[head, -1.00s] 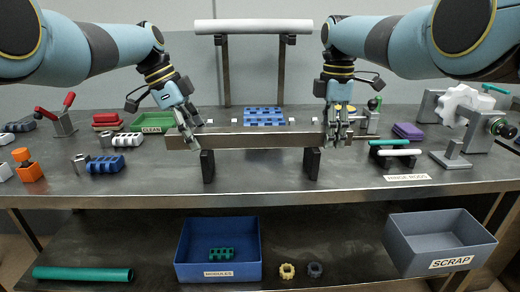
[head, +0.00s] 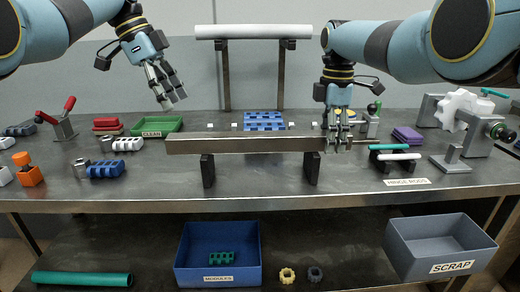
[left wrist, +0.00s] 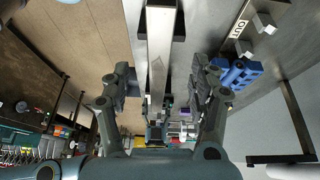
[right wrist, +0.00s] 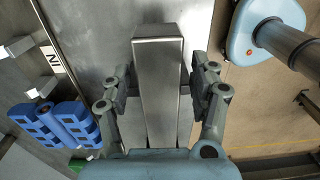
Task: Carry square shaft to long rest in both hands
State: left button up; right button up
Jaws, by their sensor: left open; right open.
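The square shaft (head: 250,145) is a long grey metal bar. It lies level across two dark upright supports (head: 208,170) near the front of the table; I cannot tell whether these are the long rest. My left gripper (head: 170,97) is open and empty, raised above the shaft's left end and apart from it. In the left wrist view the shaft (left wrist: 160,60) runs between its spread fingers, further away. My right gripper (head: 338,143) is open at the shaft's right end. In the right wrist view its fingers stand on both sides of the shaft (right wrist: 158,85).
A white roller (head: 253,31) lies on a tall rack behind. A blue slotted block (head: 264,121) sits behind the shaft. A green tray (head: 157,126) is at left, hinge rods (head: 398,156) at right. A blue bin (head: 219,255) and grey scrap bin (head: 440,245) are below.

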pick_arm(q)
jog(key=shift+a+r, duration=0.2)
jog(key=shift+r, duration=0.2)
pick_arm(e)
jog(key=shift+r, duration=0.25)
pick_arm(q)
jog(key=shift+r, duration=0.15)
pick_arm(e)
notch_tip(320, 180, up, 12)
jog(key=shift+w+f, duration=0.15)
jog(key=shift+f, duration=0.1)
